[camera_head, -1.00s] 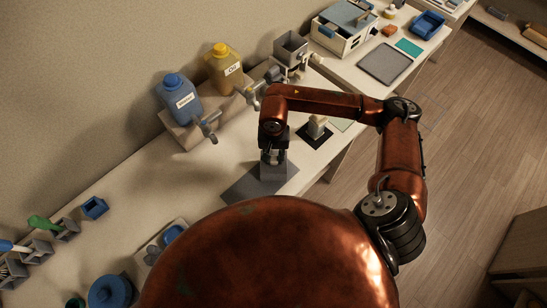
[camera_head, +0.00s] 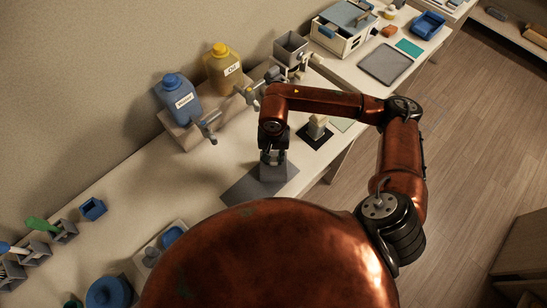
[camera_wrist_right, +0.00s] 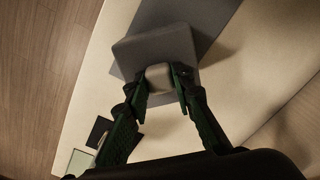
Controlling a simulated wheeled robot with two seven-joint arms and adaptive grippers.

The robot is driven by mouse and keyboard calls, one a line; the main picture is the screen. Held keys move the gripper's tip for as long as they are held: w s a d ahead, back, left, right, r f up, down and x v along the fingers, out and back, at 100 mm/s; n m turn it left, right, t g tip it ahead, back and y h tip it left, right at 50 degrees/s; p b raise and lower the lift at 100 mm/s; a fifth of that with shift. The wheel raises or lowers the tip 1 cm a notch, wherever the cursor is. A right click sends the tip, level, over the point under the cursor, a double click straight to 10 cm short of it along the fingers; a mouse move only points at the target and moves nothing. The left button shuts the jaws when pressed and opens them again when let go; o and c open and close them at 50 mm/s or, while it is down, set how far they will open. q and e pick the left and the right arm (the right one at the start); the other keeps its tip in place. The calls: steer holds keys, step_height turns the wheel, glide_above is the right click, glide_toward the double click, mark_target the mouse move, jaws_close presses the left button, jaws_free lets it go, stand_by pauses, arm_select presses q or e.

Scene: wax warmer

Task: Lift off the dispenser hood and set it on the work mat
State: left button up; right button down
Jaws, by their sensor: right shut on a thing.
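The dispenser hood (camera_head: 273,173) is a grey block with a small pale knob on top. My right gripper (camera_head: 272,157) is shut on that knob, above the block. The right wrist view shows the knob (camera_wrist_right: 160,78) between the two fingers and the hood's flat grey top (camera_wrist_right: 155,48) around it. The hood is over the right part of the dark grey work mat (camera_head: 243,190), which also shows in the wrist view (camera_wrist_right: 207,15). I cannot tell for certain whether its base touches the mat. My left gripper is out of view.
The blue water bottle (camera_head: 178,98) and yellow oil bottle (camera_head: 222,68) stand on a raised stand with taps toward the mat. A pale block on a black pad (camera_head: 317,130) is close to the right of my gripper. The mat's left part is bare.

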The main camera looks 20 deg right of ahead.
steer(key=shift+f+b, duration=0.6)
steer(key=shift+b, duration=0.1)
stand_by(0.6)
steer(key=c, duration=1.6)
jaws_free()
steer(key=shift+r, duration=0.1)
steer(key=shift+r+p, duration=1.25)
steer(key=shift+r, duration=2.65)
step_height(320, 180, up, 12)
